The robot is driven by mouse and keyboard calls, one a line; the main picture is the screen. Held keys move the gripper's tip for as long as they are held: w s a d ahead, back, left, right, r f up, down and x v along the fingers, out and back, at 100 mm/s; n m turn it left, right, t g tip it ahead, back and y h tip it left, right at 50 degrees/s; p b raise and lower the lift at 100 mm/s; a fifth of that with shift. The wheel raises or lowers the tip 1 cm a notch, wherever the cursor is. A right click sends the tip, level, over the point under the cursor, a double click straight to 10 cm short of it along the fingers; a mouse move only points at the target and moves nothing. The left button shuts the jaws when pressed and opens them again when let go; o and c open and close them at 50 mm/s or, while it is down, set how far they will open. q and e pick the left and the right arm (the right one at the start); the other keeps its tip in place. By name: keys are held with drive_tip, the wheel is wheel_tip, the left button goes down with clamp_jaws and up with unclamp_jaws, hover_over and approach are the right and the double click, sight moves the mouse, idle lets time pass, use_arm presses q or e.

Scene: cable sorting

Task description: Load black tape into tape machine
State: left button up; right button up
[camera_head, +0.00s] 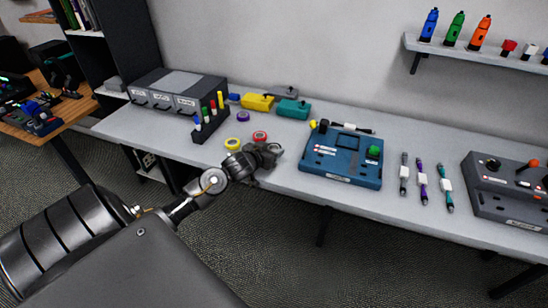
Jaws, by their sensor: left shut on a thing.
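My left gripper (270,156) is low over the table's front edge, beside the coloured tape rolls. It is shut on a small dark round thing at its tips, which looks like the black tape (275,148); the gripper hides most of it. A blue machine (340,168) with a green knob and a black part on top stands just right of the gripper. A grey machine (505,188) with an orange lever stands at the far right. Their labels are too small to read, so I cannot tell which is the tape machine. My right gripper is not in view.
Yellow (232,144), red (260,136) and purple (243,116) tape rolls lie left of and behind the gripper. A pen rack (211,121) and drawer unit (178,92) stand at the left. Several cables (422,183) lie between the machines. A shelf (470,50) hangs above.

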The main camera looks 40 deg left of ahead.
use_arm(q)
drive_tip(key=f, duration=0.1)
drive_tip(key=f+p, duration=0.1)
drive_tip(key=w+f, duration=0.1)
drive_tip(key=shift+d+p, duration=0.3)
drive_tip(key=shift+p, duration=0.05)
drive_tip(key=shift+f, duration=0.25)
drive_tip(key=shift+s+f, duration=0.1)
drive_tip(key=shift+s, duration=0.05)
drive_tip(key=shift+f, duration=0.1)
drive_tip(key=shift+f, duration=0.15)
drive_tip(key=o, duration=1)
drive_tip(key=shift+c, duration=0.2)
